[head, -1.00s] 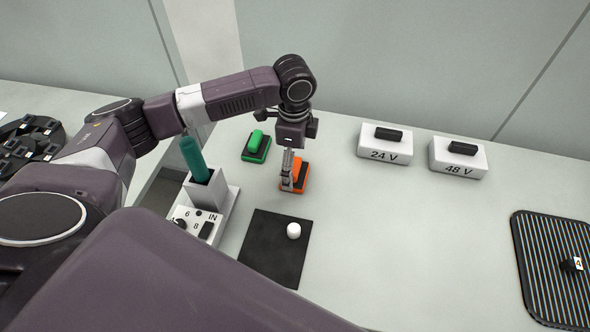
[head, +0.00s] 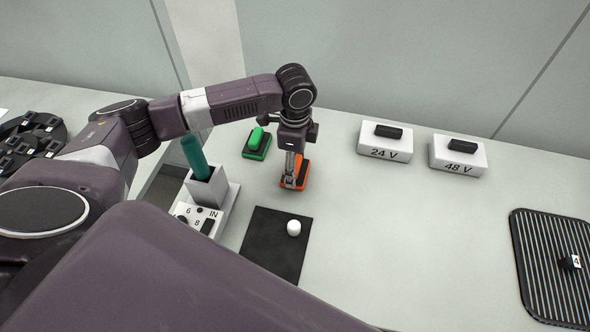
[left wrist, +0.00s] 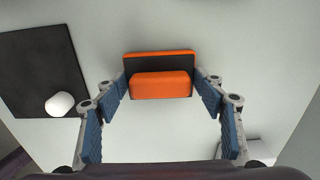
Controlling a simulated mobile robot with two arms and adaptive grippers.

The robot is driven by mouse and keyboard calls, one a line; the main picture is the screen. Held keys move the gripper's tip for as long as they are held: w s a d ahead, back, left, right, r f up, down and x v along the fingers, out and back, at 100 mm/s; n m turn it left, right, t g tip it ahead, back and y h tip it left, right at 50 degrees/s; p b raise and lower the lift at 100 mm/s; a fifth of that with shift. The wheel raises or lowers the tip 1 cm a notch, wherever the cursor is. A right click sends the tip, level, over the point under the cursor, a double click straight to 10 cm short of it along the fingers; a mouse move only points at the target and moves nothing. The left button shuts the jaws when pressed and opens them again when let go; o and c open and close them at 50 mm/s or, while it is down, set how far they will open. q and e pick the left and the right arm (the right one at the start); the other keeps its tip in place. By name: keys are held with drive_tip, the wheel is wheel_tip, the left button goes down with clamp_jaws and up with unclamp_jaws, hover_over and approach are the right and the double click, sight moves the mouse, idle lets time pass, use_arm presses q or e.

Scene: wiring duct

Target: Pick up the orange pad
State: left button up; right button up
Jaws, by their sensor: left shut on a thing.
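The orange pad (left wrist: 161,86) has a raised orange block on a dark plate with an orange edge. It stands on the pale table in the head view (head: 304,175), partly hidden by my left gripper (head: 291,182). In the left wrist view my left gripper (left wrist: 162,88) has one fingertip at each end of the raised block and is shut on it. The pad looks to be on the table; I see no clear gap below it. My right gripper is not in view.
A green pad (head: 257,144) stands just behind and left. A black mat (head: 272,255) with a white cap (head: 294,228) lies in front. A white holder (head: 222,203) with a teal handle (head: 196,158) stands left. White 24 V (head: 385,149) and 48 V (head: 457,161) blocks stand right.

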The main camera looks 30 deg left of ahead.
use_arm(q)
drive_tip(key=shift+s+f, duration=0.1)
drive_tip(key=shift+s, duration=0.1)
wheel_tip(320, 180, up, 20)
drive_tip(key=b, duration=0.1)
drive_tip(key=shift+w+b, duration=0.15)
drive_tip(key=shift+b, duration=0.25)
